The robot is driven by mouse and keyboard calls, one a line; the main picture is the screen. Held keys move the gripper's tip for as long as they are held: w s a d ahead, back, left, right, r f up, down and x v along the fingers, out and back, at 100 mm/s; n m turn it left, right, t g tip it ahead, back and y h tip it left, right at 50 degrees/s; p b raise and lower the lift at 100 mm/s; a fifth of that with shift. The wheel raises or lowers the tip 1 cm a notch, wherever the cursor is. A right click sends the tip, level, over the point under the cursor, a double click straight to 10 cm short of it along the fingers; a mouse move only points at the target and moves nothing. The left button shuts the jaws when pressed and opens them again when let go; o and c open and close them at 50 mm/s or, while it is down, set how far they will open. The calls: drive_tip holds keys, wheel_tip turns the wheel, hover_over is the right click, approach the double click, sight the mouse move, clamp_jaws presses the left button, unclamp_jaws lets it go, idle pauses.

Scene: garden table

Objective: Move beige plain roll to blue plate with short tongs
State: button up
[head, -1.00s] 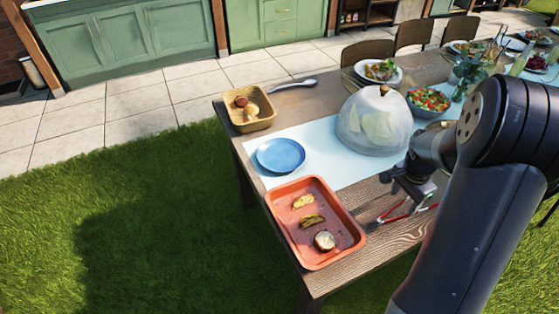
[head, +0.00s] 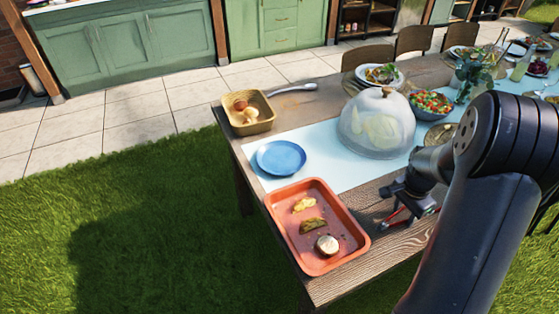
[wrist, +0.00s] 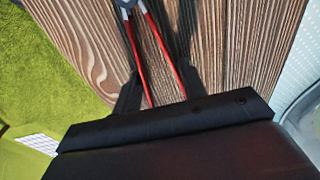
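The wicker basket (head: 262,126) at the table's far left corner holds a few small rolls, a beige plain-looking roll (head: 249,113) and a browner one (head: 240,104) among them. The round blue plate (head: 281,157) lies empty on the pale runner. The tongs with red handles (head: 392,224) lie on the bare wood right of the orange tray; they also show in the wrist view (wrist: 160,45). My gripper (head: 402,211) is low over the tongs. In the wrist view its dark fingers (wrist: 157,60) stand apart on either side of the red handles. Their contact with the table is unclear.
The orange tray (head: 357,226) with several food pieces sits at the front edge. A salad bowl (head: 430,104) is farther right.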

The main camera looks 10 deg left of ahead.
drive_tip(key=shift+c, duration=1.3)
drive_tip(key=shift+r, duration=0.1)
wheel_tip(320, 180, up, 12)
drive_tip(key=p, duration=0.8)
